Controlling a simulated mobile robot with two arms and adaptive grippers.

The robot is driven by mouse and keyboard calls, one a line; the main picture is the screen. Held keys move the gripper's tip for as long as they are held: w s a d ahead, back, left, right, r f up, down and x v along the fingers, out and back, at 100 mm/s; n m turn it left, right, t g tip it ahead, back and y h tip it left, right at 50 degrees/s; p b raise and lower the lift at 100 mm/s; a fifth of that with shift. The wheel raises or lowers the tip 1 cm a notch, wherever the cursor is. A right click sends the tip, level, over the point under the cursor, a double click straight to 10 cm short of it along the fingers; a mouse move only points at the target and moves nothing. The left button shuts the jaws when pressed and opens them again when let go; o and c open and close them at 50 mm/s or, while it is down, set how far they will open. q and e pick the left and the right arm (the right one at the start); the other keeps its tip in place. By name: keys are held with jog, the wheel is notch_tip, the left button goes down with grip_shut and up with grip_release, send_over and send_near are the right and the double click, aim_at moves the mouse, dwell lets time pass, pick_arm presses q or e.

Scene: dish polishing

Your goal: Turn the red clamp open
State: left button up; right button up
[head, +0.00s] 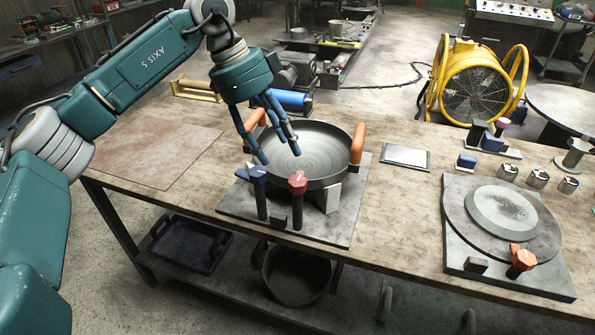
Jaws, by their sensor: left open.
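The red clamp (298,183) is a red knob with a pale mark on a dark upright post, at the front of a grey base plate (345,222). A similar blue clamp (257,175) stands just left of it. Behind them a dark round pan (322,180) with orange handles sits on the plate. My left gripper (277,149) is open, with its blue fingers pointing down over the pan's left side. It is behind and left of the red clamp, apart from it; one finger ends close behind the blue clamp. My right gripper is not in view.
A second fixture with a round plate (455,222) and an orange-red knob (523,258) stands at the right. A flat tablet-like panel (405,157) and several small metal parts lie behind. A brown mat (160,155) covers the left of the table. A yellow fan (475,85) stands beyond.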

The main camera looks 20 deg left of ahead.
aim_at(299, 180)
pick_arm(q)
jog(key=p+x, duration=0.2)
jog(key=x, duration=0.6)
jog(key=shift+d+f, duration=0.25)
jog(key=shift+w+d+f, duration=0.1)
jog(key=shift+d+f, duration=0.1)
jog(key=shift+f, duration=0.3)
jog(key=shift+a+r, duration=0.1)
jog(key=shift+r, duration=0.05)
jog(key=c, duration=1.3)
grip_shut()
